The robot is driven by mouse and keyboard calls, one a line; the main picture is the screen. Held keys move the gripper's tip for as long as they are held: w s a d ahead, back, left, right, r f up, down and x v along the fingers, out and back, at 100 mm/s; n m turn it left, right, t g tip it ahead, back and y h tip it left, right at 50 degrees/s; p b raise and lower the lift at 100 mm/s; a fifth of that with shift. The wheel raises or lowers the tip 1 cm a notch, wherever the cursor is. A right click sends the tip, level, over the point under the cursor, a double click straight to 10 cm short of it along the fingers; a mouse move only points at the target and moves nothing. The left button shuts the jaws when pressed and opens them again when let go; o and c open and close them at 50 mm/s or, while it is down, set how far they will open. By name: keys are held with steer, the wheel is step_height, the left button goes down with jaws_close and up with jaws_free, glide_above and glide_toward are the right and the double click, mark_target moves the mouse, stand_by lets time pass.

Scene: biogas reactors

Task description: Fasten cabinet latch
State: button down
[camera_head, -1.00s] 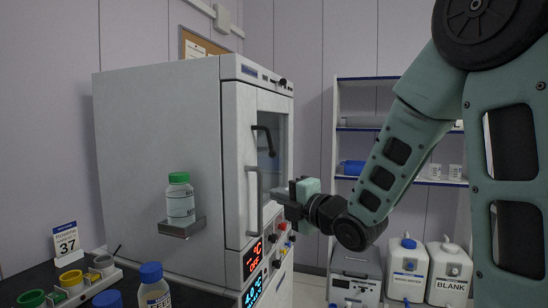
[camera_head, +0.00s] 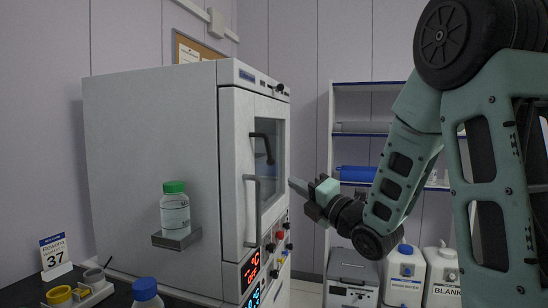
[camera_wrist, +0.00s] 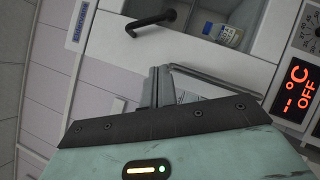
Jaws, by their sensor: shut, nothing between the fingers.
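The cabinet (camera_head: 150,150) is a large grey-white box with a windowed front door (camera_head: 235,180). A black L-shaped lever (camera_head: 268,143), which looks like the latch, is on the door's front. It also shows at the top of the wrist view (camera_wrist: 150,23). A long grey bar handle (camera_head: 250,210) is below it, crossing behind my fingers in the wrist view (camera_wrist: 220,82). The door looks closed, but whether the latch is engaged cannot be told. My gripper (camera_head: 292,183) is shut and empty, in front of the door and right of the handle, apparently apart from it.
A green-capped bottle (camera_head: 175,210) stands on a small side shelf (camera_head: 176,239) of the cabinet. A red display (camera_wrist: 298,88) and knobs are below the door. Shelving (camera_head: 345,87) and white jugs (camera_head: 405,275) stand at the back right.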

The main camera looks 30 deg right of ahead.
mark_target(274, 162)
steer(key=p+x, duration=0.3)
steer(key=d+p+x, duration=0.1)
steer(key=p+x, duration=0.2)
steer(key=x, duration=0.1)
steer(key=r+p+x, duration=0.1)
steer(key=p+x, duration=0.2)
steer(key=x, duration=0.1)
steer(key=shift+d+r, duration=0.15)
steer(key=shift+d, duration=0.25)
steer(key=shift+w+d+r+p, duration=0.15)
steer(key=shift+w+d+p, duration=0.2)
steer(key=shift+w, duration=0.2)
steer(key=shift+f+b, duration=0.2)
steer(key=shift+b, duration=0.7)
steer(key=shift+d+r+n, duration=0.1)
steer(key=shift+r+n, duration=0.05)
steer(key=shift+n, duration=0.15)
